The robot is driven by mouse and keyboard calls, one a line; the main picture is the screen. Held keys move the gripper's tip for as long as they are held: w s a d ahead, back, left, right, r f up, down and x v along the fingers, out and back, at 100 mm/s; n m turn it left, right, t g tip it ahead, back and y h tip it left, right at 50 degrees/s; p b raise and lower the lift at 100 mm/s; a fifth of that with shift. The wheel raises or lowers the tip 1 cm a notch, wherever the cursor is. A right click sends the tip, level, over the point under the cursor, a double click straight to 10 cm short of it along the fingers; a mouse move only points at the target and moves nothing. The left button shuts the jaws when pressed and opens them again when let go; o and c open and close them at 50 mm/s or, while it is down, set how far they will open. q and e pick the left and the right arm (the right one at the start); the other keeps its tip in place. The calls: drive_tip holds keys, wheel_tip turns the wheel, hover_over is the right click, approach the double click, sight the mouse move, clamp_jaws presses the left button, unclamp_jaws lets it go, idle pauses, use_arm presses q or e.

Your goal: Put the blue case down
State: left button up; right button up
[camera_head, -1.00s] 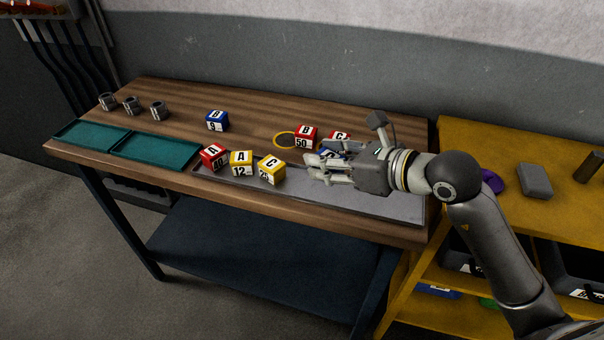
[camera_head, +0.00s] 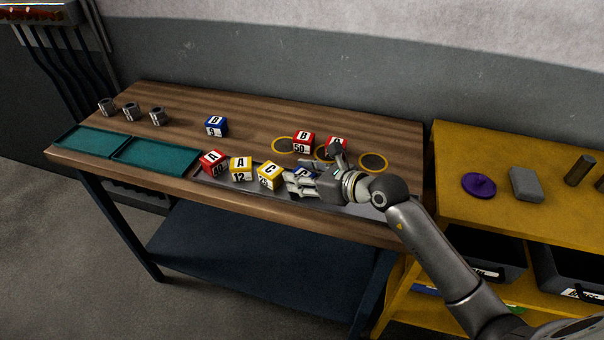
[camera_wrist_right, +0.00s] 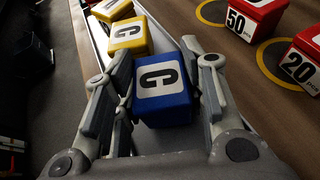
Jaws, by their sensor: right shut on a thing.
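In the head view my right gripper (camera_head: 298,184) is over the grey tray at the bench's front, and only a small part of the blue case (camera_head: 305,173) shows behind the fingers. A yellow C case (camera_head: 268,175) is just left of the gripper. I cannot tell whether the blue case touches the tray. My left gripper is not in view.
Yellow A (camera_head: 241,168) and red A (camera_head: 212,163) cases stand left along the grey tray (camera_head: 350,208). Red cases (camera_head: 303,143) stand by yellow rings behind; the right ring (camera_head: 373,162) is empty. A blue B case (camera_head: 215,126) stands farther back. Teal trays (camera_head: 155,156) lie left.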

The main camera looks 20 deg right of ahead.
drive_tip(key=shift+f, duration=0.2)
drive_tip(key=o, duration=1.1)
drive_tip(key=shift+r, duration=0.15)
drive_tip(key=b+v, duration=0.1)
drive_tip(key=v, duration=0.9)
drive_tip(key=shift+s+d+b, duration=0.2)
drive_tip(key=shift+s+b, duration=0.1)
drive_tip(key=shift+b, duration=0.1)
drive_tip(key=shift+s+d+r, duration=0.3)
drive_tip(key=shift+s+d, duration=0.05)
drive_tip(key=shift+s, duration=0.2)
